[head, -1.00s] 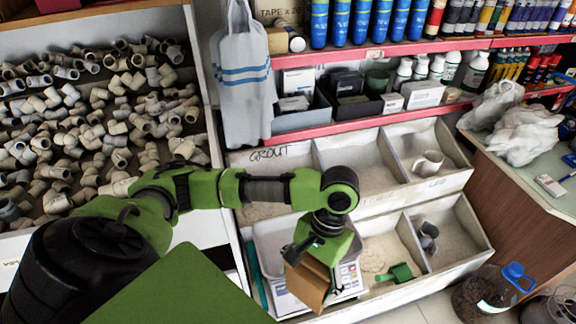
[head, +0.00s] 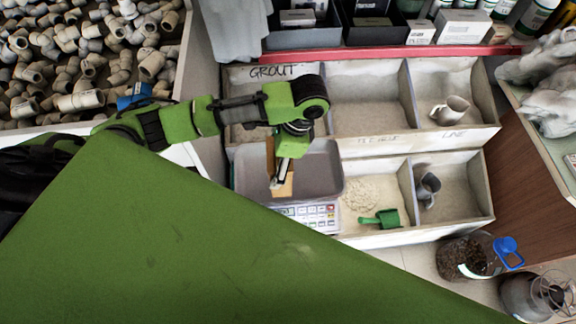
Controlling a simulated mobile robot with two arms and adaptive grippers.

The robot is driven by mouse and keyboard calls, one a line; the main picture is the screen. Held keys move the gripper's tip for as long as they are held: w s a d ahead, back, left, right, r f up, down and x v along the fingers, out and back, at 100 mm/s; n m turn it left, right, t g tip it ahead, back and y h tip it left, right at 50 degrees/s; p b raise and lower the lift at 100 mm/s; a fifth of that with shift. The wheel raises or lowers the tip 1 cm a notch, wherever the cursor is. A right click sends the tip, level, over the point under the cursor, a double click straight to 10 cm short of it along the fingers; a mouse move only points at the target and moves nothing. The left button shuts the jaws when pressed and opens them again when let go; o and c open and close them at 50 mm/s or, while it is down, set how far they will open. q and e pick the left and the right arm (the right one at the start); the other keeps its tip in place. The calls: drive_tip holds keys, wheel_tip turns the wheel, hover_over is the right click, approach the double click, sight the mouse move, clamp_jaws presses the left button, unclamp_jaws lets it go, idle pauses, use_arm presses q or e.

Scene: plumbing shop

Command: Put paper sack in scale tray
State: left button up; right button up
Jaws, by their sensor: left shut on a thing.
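The paper sack (head: 270,158) is a brown paper piece, partly hidden behind my left gripper. My left gripper (head: 281,180) points down and is shut on the sack. Both are over the grey scale tray (head: 318,172), toward its left side. I cannot tell whether the sack touches the tray floor. The scale's keypad (head: 312,214) shows at the tray's front edge. My right gripper is not in view.
Bins with powder stand around the scale; one holds a green scoop (head: 380,219), others grey jugs (head: 450,110). A bin marked GROUT (head: 250,90) is behind. A jar with a blue lid (head: 475,256) stands at right.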

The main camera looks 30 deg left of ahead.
use_arm(q)
drive_tip(key=m, duration=0.1)
drive_tip(key=w+a+f+m, duration=0.1)
drive_tip(key=m, duration=0.1)
drive_tip(key=shift+w+t, duration=0.25)
drive_tip(key=shift+t, duration=0.15)
drive_tip(key=m, duration=0.1)
drive_tip(key=w+a+f+m, duration=0.1)
drive_tip(key=m+t, duration=0.1)
drive_tip(key=m, duration=0.1)
drive_tip(key=shift+w+a+f, duration=0.15)
drive_tip(key=shift+w+a, duration=0.15)
drive_tip(key=shift+w, duration=0.1)
drive_tip(key=w+a+f+m+t+h, duration=0.1)
drive_tip(key=w+a+f+m+t, duration=0.25)
drive_tip(key=m, duration=0.75)
wheel_tip(320, 180, down, 9)
drive_tip(key=a, duration=0.1)
drive_tip(key=shift+a+r+g, duration=0.15)
drive_tip(key=shift+a+g, duration=0.1)
drive_tip(key=shift+g, duration=0.1)
drive_tip(key=o, duration=1.7)
drive_tip(key=shift+c, duration=0.2)
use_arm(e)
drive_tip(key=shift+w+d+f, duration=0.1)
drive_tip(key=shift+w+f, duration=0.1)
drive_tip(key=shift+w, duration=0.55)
